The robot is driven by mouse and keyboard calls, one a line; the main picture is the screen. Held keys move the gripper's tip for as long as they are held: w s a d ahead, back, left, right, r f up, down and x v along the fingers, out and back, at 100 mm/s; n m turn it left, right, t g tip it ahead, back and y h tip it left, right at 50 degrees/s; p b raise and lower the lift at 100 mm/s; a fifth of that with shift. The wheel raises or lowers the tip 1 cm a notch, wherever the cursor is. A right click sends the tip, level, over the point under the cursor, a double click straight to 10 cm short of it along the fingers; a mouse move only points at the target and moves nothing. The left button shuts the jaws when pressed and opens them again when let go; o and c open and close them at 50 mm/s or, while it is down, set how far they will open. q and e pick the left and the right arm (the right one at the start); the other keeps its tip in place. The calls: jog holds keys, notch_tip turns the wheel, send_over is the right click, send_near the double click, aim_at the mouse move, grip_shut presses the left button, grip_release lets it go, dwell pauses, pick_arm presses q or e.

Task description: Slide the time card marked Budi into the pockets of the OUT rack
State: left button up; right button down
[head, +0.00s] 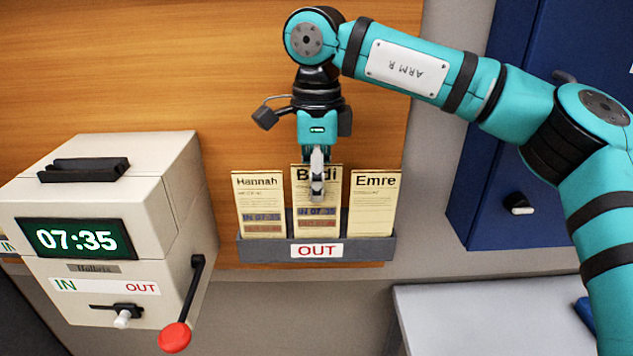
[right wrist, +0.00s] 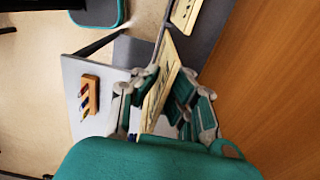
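The Budi time card (head: 301,205) is upright in the middle of the OUT rack (head: 360,250), its lower edge behind the rack's front lip. Its top stands slightly higher than its neighbours. My right gripper (head: 317,190) comes down from above, one finger in front of the card and covering part of its name. In the right wrist view, the card (right wrist: 163,85) lies between the two fingers of the right gripper (right wrist: 168,80), which look closed on its faces. Whether the card touches the pocket's bottom is hidden. My left gripper is not in view.
The Hannah card (head: 260,210) and Emre card (head: 373,208) stand close on either side. A time clock (head: 100,235) reading 07:35, with a red-knobbed lever (head: 175,336), is at left. A blue cabinet (head: 500,190) and pale table (head: 480,315) are at right.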

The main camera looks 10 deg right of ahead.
jog(key=c, duration=1.4)
grip_release()
notch_tip(320, 180, up, 12)
jog(key=shift+f, duration=0.1)
